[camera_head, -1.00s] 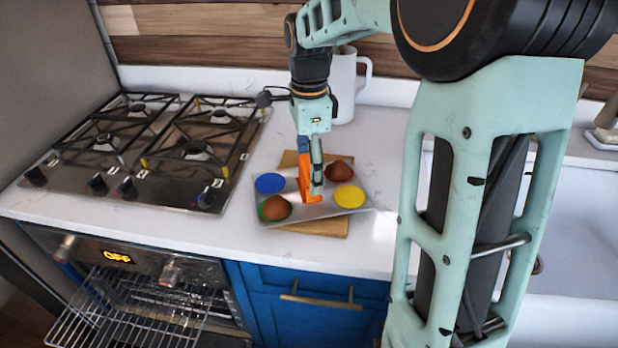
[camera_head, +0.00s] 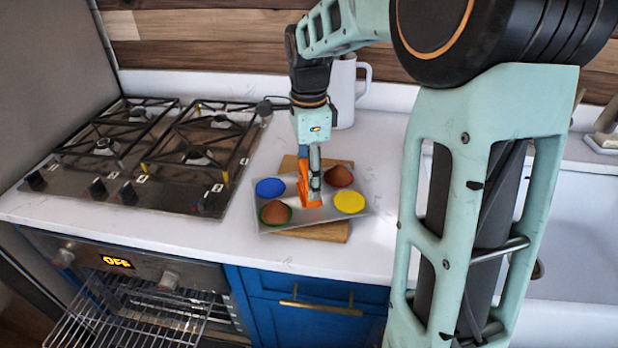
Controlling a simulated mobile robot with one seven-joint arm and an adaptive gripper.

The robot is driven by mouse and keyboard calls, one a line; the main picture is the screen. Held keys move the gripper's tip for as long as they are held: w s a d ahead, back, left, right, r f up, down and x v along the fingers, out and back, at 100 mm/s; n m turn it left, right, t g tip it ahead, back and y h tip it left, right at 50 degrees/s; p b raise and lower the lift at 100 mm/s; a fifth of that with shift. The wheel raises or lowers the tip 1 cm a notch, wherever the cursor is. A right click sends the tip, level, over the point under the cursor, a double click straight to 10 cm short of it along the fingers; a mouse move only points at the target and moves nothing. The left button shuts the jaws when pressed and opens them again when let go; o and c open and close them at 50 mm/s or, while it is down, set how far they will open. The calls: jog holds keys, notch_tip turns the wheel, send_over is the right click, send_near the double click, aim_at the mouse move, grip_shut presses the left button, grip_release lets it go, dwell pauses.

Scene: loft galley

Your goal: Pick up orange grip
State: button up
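The orange grip (camera_head: 303,186) is at the middle of a grey metal tray (camera_head: 296,223) on the white counter. My gripper (camera_head: 312,196) points straight down at it from above. A grey finger (camera_head: 314,172) overlaps the orange grip on its right side. The other finger is largely hidden, so I cannot tell whether the gripper is closed on the grip. The grip's lower end appears to be at the tray's surface; whether it touches is unclear.
The tray holds blue (camera_head: 270,187) and yellow (camera_head: 349,199) cups and two brown muffins (camera_head: 275,212) (camera_head: 338,176). It lies on a wooden board (camera_head: 328,232). A gas stove (camera_head: 150,150) is left, a white mug (camera_head: 343,90) behind. The oven below is open.

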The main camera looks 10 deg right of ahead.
notch_tip(320, 180, up, 18)
jog(key=p, duration=0.2)
dwell(0.4)
jog(key=o, duration=0.4)
jog(key=c, duration=0.4)
notch_tip(320, 180, up, 6)
jog(key=p, duration=0.6)
jog(key=shift+p, duration=0.3)
